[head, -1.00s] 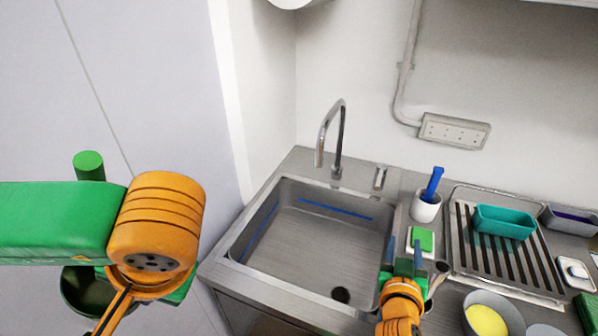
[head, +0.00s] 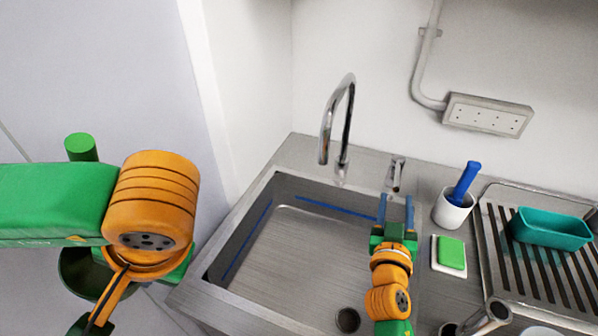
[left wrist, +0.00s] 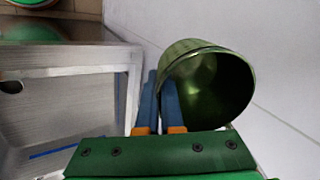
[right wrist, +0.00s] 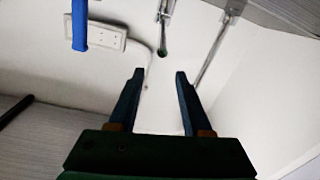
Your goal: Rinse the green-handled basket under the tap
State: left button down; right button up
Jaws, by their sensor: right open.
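The chrome tap (head: 343,125) rises behind the steel sink (head: 300,235), its spout over the basin. No green-handled basket is recognisable in these frames. My right gripper (head: 395,203) is over the right side of the sink, fingers toward the back wall. It is open and empty, as the right wrist view also shows (right wrist: 159,76).
Right of the sink stand a green sponge (head: 452,253) on a white holder, a white cup (head: 452,212) with a blue-handled tool, and a slotted rack (head: 497,250) with a teal tub (head: 552,231). A wall socket strip (head: 488,115) is behind. The basin looks empty.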

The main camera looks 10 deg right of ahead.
aim_at(397, 176)
jog(key=x, duration=0.4)
jog(key=f+x, duration=0.1)
jog(key=x, duration=0.2)
jog(key=f+x, duration=0.1)
jog(key=x, duration=0.3)
jog(key=shift+w+d+f, duration=0.15)
jog(key=shift+w+d, duration=0.05)
jog(key=shift+w, duration=0.05)
jog(key=shift+s, duration=0.1)
grip_shut()
dwell(1.0)
